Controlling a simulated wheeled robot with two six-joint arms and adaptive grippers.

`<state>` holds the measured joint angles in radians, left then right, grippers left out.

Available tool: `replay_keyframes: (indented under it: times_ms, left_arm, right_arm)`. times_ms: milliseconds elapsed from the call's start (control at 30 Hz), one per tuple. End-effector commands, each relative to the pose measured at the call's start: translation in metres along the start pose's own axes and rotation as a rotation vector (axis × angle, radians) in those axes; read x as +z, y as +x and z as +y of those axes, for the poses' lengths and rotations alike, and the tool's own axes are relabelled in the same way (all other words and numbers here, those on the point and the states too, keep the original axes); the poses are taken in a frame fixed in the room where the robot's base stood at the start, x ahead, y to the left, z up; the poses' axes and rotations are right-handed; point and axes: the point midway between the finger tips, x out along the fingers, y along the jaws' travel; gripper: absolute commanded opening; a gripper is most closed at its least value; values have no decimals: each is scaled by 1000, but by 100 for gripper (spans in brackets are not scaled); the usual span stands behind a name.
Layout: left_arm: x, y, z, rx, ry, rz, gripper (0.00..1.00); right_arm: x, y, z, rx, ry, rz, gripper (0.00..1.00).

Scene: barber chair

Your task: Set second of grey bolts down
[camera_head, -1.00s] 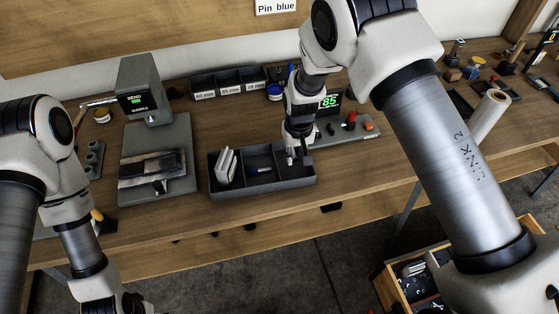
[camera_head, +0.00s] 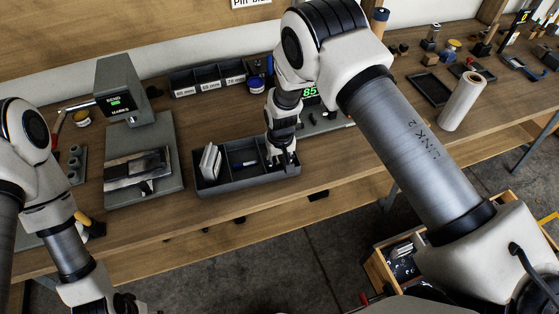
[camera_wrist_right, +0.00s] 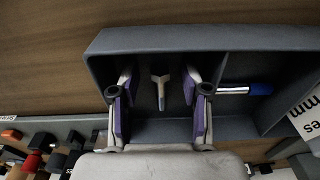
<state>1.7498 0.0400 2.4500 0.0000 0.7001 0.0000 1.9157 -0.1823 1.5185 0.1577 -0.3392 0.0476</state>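The dark grey divided tray (camera_head: 250,182) stands near the table's front edge. My right gripper (camera_head: 284,160) reaches down into its right-hand compartment. In the right wrist view, the gripper (camera_wrist_right: 160,92) is open, with a purple-padded finger on each side. A grey bolt (camera_wrist_right: 158,90) lies in the compartment between the fingers, apart from both pads.
White cards (camera_head: 210,161) stand in the left one. A grey press-like machine (camera_head: 128,90) is left of the tray, and labelled bins (camera_head: 208,80) are behind. A white roll (camera_head: 462,100) stands right. Bare wood lies in front.

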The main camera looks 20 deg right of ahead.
Motion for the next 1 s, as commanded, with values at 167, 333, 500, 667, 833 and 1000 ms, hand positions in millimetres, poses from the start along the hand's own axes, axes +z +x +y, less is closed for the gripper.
replay_keyframes:
  times_ms: [167,333,500,667,833,1000]
  left_arm:
    - [0,-4,0,0,0,0,62]
    - [0,6,0,0,0,0,62]
    - [0,18,0,0,0,0,62]
    - [0,24,0,0,0,0,62]
    - [0,26,0,0,0,0,62]
    - [0,25,0,0,0,0,62]
  right_arm:
    - [0,-5,0,0,0,0,46]
    - [-1,-28,0,1,0,4,46]
    - [-2,-73,0,1,-1,6,46]
    - [-1,-108,0,1,0,4,46]
    - [0,-124,0,1,0,0,46]
    - [0,-125,0,0,0,-1,46]
